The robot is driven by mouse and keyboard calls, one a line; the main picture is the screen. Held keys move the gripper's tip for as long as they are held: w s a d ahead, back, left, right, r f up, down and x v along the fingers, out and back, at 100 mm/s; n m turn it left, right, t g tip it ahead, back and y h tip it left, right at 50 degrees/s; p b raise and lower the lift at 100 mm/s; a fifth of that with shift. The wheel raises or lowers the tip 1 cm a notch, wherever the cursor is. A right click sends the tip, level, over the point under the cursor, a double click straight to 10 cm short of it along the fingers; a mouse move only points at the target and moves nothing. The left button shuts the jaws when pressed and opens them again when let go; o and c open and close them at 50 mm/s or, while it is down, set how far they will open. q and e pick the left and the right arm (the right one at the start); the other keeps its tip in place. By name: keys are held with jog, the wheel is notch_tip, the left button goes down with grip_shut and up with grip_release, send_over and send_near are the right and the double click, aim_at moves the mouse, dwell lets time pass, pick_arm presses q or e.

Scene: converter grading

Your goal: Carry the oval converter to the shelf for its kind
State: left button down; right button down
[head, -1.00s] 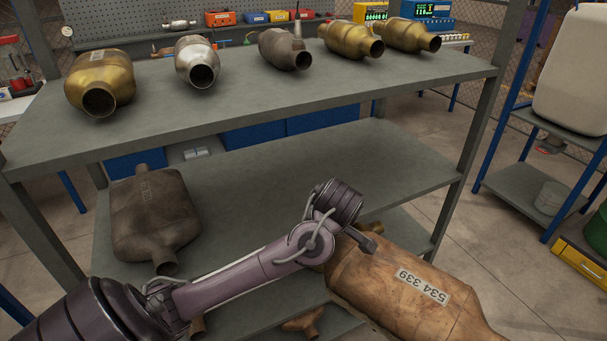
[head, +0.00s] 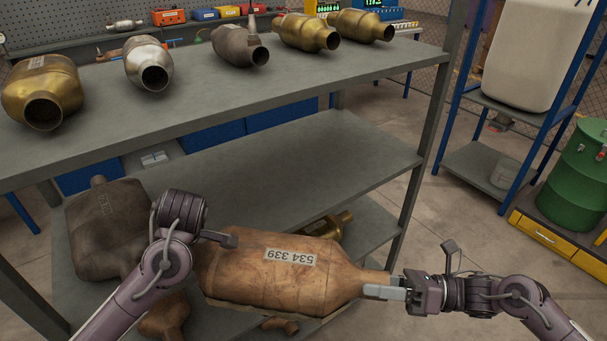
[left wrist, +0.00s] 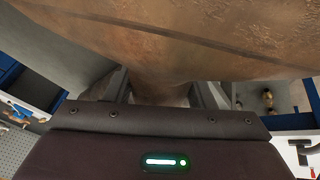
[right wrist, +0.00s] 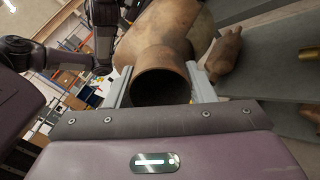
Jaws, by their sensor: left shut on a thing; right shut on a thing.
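The oval converter (head: 240,285) is a large rusty-brown can labelled "534 339". It is held roughly level in front of the shelf rack, with its label side toward the head camera. My right gripper (head: 385,291) is shut on its right neck; the right wrist view shows the open pipe end (right wrist: 160,86) between the fingers. My left gripper (head: 222,239) is at the converter's left end. In the left wrist view its fingers straddle the other neck (left wrist: 158,88), under the rusty body. That neck is hidden in the head view.
A dark flat converter (head: 108,228) lies at the left of the middle shelf (head: 290,165), which is bare to its right. Several round converters, one silver (head: 148,62), line the top shelf (head: 200,100). Smaller pieces lie lower down. A green drum (head: 575,175) stands at right.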

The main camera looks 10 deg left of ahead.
pick_arm(q)
jog(key=shift+a+r, duration=0.15)
jog(key=shift+r, duration=0.05)
pick_arm(e)
jog(key=shift+w+r, duration=0.2)
jog(key=shift+r, duration=0.1)
pick_arm(q)
jog(key=shift+w, duration=0.1)
pick_arm(e)
jog(key=shift+w, duration=0.1)
